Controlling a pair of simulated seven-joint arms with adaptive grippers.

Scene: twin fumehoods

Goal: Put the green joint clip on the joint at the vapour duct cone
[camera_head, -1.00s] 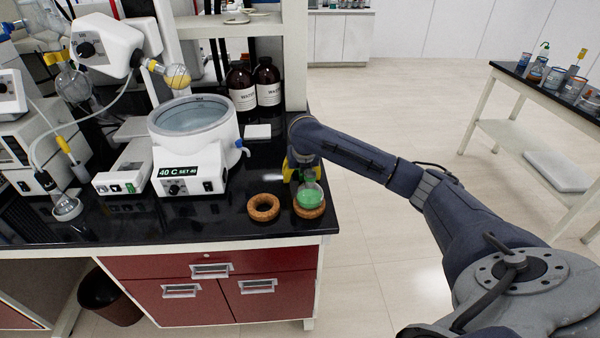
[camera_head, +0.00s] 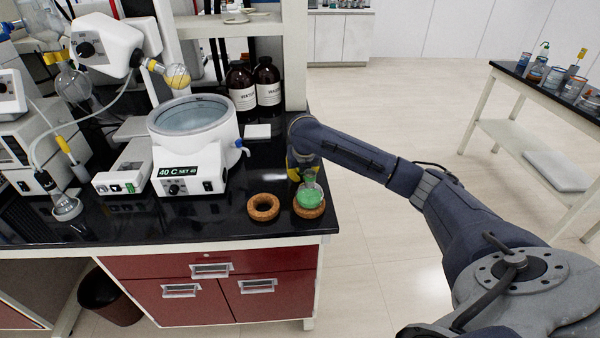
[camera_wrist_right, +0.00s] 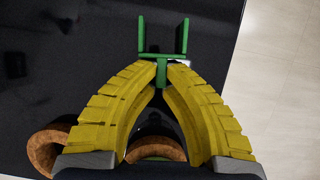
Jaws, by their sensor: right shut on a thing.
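The green joint clip (camera_wrist_right: 162,70) is between the tips of my right gripper's yellow fingers (camera_wrist_right: 164,72) in the right wrist view. Its two-pronged end points away from the fingers. In the head view my right gripper (camera_head: 301,168) is just behind the round flask with green liquid (camera_head: 311,199), partly hidden by the arm; the clip cannot be made out there. The vapour duct cone is on the rotary evaporator (camera_head: 108,40) at upper left, by a yellow part (camera_head: 152,66) and a bulb with amber liquid (camera_head: 177,77). My left gripper is not in view.
The green flask stands on a cork ring (camera_head: 309,212), beside an empty cork ring (camera_head: 263,207). The heating bath (camera_head: 193,125) stands left of my right gripper. Two brown bottles (camera_head: 268,82) and a shelf post (camera_head: 295,55) stand behind.

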